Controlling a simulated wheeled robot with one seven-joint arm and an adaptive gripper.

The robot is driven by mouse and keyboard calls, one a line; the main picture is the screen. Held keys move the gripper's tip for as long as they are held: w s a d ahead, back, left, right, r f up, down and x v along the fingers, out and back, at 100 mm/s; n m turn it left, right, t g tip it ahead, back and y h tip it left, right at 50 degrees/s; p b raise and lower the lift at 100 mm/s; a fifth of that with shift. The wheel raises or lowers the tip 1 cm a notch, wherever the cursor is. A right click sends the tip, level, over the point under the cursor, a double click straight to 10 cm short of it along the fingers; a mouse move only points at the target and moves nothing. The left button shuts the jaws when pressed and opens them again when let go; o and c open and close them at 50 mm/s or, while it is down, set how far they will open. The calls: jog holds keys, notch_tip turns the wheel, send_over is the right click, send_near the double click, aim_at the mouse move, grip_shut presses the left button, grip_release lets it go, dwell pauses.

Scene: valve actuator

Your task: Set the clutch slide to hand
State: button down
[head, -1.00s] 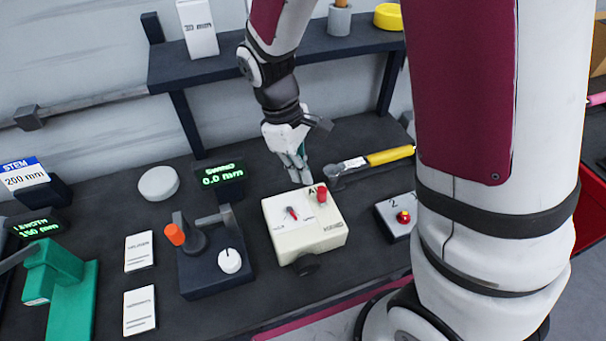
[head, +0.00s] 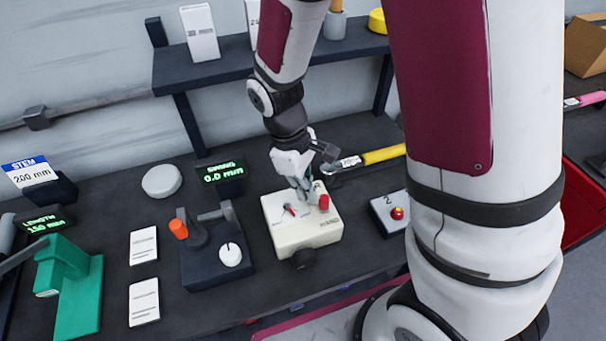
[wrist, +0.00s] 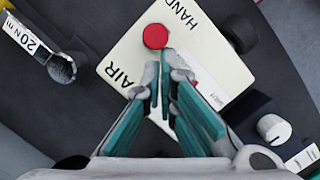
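The clutch slide's red round knob (head: 323,203) stands on top of a cream box (head: 312,233) on the bench. In the wrist view the red knob (wrist: 155,36) appears between the printed words AIR (wrist: 118,77) and HAND (wrist: 183,14). Its track is hidden, so its exact setting is unclear. My gripper (head: 308,197) is low over the box's back part, beside the knob. In the wrist view my gripper's fingertips (wrist: 160,65) are nearly together, just short of the knob, with nothing visible between them. The fingers partly hide a small red pointer (head: 289,209) on the box.
A yellow-handled torque wrench (head: 383,155) lies behind the box. A small box with a red button (head: 397,213) stands to the right. A dark fixture with a white dial (head: 230,254) stands to the left. The shelf (head: 270,60) runs above the bench's back.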

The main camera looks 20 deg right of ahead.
dwell(0.3)
jog(key=shift+r, duration=0.15)
jog(key=v, duration=1.1)
jog(key=shift+r, duration=0.3)
jog(key=s+d+r+m+t+y, duration=0.1)
jog(key=s+d+r+m+t, duration=0.2)
jog(key=s+r, duration=0.3)
jog(key=s+d+r+m+t+y, duration=0.1)
jog(key=s+d+r+m+t, duration=0.2)
jog(key=r, duration=0.5)
jog(key=shift+s+r+m+t, duration=0.25)
jog(key=shift+s+m+t, duration=0.55)
jog(key=shift+s+m, duration=0.65)
